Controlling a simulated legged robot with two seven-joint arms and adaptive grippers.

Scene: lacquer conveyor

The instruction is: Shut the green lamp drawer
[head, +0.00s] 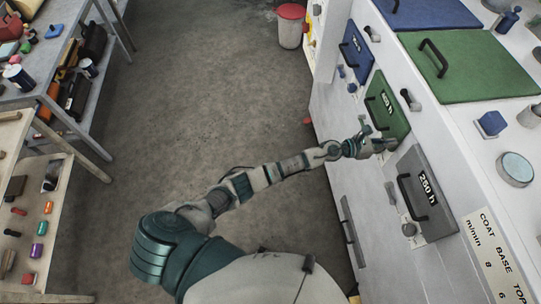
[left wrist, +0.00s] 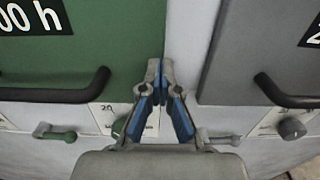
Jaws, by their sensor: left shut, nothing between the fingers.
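The green lamp drawer front (head: 387,106), with a dark handle and an hour label, is on the white cabinet face in the head view. It fills the upper left of the left wrist view (left wrist: 110,62). I cannot tell how far it stands out. My left gripper (head: 388,145) is at the drawer's near lower end in the head view. In the left wrist view its fingertips (left wrist: 160,66) are shut and empty, over the green front's right edge beside the pale gap. I cannot tell whether they touch it. My right gripper is not in view.
A grey drawer front (head: 426,193) is on the near side of the green one, a blue one (head: 356,52) on the far side. Small knobs and levers stick out around them. A green lid (head: 470,68) lies on the cabinet top. The floor to the left is clear.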

